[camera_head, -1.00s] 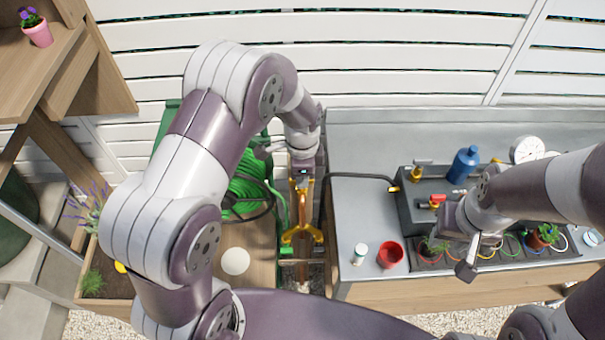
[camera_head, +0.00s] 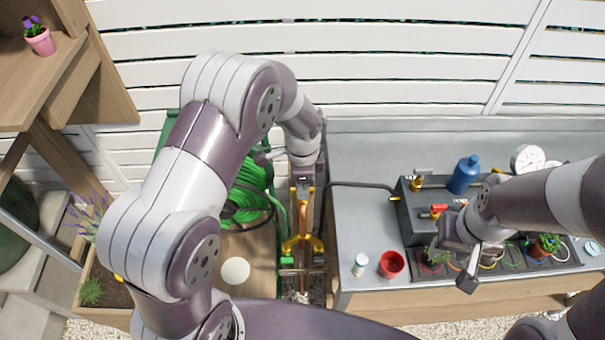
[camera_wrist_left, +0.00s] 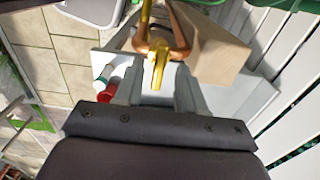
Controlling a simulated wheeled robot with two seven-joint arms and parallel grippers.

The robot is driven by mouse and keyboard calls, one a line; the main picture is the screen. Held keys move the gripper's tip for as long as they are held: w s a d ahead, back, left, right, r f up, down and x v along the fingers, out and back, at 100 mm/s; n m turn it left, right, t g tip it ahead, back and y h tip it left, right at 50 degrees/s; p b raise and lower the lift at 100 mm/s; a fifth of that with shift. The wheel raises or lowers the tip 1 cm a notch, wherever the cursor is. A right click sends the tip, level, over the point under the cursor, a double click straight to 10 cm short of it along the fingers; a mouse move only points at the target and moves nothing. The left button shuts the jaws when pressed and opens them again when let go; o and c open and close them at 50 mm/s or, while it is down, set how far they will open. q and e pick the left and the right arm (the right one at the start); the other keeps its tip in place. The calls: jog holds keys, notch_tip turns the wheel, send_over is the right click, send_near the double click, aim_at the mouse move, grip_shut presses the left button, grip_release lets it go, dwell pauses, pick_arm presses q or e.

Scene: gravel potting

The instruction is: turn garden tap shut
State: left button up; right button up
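The brass garden tap (camera_head: 303,243) with its copper pipe stands between the hose side and the grey bench. In the left wrist view a yellow brass piece of the tap (camera_wrist_left: 158,72) shows between my left gripper's (camera_wrist_left: 157,85) two fingers, with a gap on each side. The left gripper is open and I see no finger contact. In the head view my left wrist is above the tap, and the arm partly hides that area. My right gripper (camera_head: 466,272) hangs over the front of the bench by the plant tray; its finger opening is not clear.
A coiled green hose (camera_head: 250,188) lies left of the tap. On the bench are a red cup (camera_head: 391,264), a small white bottle (camera_head: 360,264), a dark box (camera_head: 408,215) with valves, a blue bottle (camera_head: 464,175) and a white gauge (camera_head: 527,158). A white slatted fence stands behind.

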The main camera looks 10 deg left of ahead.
pick_arm(q)
notch_tip(320, 180, up, 12)
jog(key=b, duration=0.1)
dwell(0.5)
jog(key=s+a+f+n+b, duration=0.2)
jog(key=s+f+n, duration=0.1)
jog(key=s+n, duration=0.4)
jog(key=s+a+f+n+t+b, duration=0.1)
jog(key=s+a+f+n, duration=0.2)
jog(key=s+n, duration=0.4)
jog(key=shift+a+f+n+b, duration=0.3)
jog(key=shift+f+n+b, duration=0.1)
jog(key=shift+f, duration=0.3)
